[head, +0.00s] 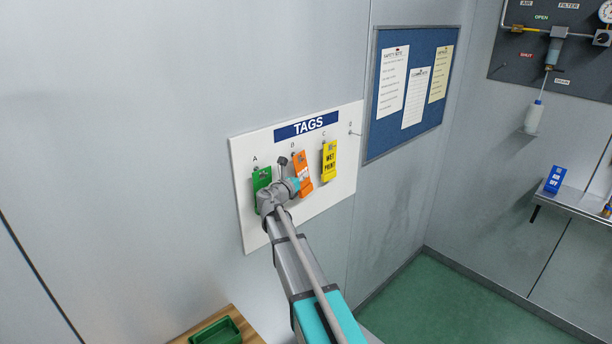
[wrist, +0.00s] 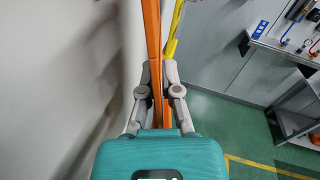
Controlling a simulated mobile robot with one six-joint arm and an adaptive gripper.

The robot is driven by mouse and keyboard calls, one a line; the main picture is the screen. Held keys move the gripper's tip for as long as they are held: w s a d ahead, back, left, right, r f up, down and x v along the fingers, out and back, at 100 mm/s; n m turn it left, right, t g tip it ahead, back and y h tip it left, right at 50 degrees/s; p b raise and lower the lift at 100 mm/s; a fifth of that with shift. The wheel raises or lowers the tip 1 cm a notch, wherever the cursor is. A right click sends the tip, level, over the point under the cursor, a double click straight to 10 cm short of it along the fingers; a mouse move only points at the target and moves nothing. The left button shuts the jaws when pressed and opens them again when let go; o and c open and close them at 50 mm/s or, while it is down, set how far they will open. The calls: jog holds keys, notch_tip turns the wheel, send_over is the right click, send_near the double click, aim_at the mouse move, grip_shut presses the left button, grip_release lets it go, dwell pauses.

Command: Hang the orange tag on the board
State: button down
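The white TAGS board (head: 252,228) is on the wall with places marked A to D. The orange tag (head: 302,160) is at place B, its top close to the peg; whether its hole is around the peg I cannot tell. In the wrist view the orange tag (wrist: 153,35) shows edge-on, running down between the fingers. My gripper (wrist: 158,78) has its fingertips close together, one on each side of the tag, and looks shut on it. In the head view my gripper (head: 293,184) covers part of the tag's lower left.
A green tag (head: 262,178) hangs at A, close left of my gripper. A yellow tag (head: 329,160) hangs at C on the right. The peg at D (head: 352,132) is bare. A blue notice board (head: 375,128) is beyond. A green bin (head: 218,332) stands below.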

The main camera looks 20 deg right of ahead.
jog(key=c, duration=0.7)
grip_release()
jog(key=shift+v, duration=0.85)
jog(key=v, duration=1)
jog(key=shift+s+a, duration=0.1)
jog(key=shift+s, duration=0.1)
